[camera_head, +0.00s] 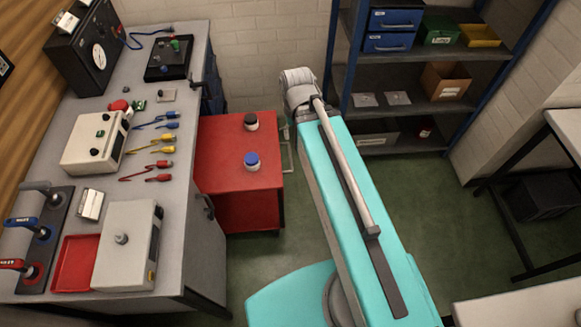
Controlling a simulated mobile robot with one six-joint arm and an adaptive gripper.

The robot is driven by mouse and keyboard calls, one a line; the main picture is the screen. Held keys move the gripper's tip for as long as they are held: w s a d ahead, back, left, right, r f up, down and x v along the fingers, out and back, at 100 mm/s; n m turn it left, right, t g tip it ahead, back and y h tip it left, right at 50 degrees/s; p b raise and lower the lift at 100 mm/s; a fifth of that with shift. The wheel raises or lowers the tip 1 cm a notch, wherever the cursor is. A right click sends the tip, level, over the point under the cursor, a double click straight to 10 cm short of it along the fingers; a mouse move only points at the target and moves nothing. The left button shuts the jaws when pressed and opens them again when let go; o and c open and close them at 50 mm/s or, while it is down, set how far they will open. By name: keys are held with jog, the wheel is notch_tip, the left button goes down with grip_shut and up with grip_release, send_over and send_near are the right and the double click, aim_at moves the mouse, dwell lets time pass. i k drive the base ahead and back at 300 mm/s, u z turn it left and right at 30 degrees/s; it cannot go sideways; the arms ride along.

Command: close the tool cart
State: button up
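The red tool cart (220,150) stands on the floor against the right side of the grey workbench. A dark-lidded jar (251,122) and a blue-lidded jar (252,161) stand upright on its flat top. Its near side shows as a darker red face below the top edge. From this angle I cannot tell whether a drawer or door is open. My teal arm reaches up from the lower right, to the right of the cart. A thin pale frame shows at the cart's right edge, partly behind my arm; I cannot tell what it belongs to. I cannot make out my gripper.
The workbench (180,230) on the left carries meters, coloured leads and a red tray (75,263). A blue-framed shelf (440,55) with bins stands at the back. Green floor (260,255) is free in front of the cart. A table stands at right.

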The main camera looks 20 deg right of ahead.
aim_at(245, 201)
jog(key=z, duration=1.35)
jog(key=i, duration=1.55)
jog(key=u, duration=1.7)
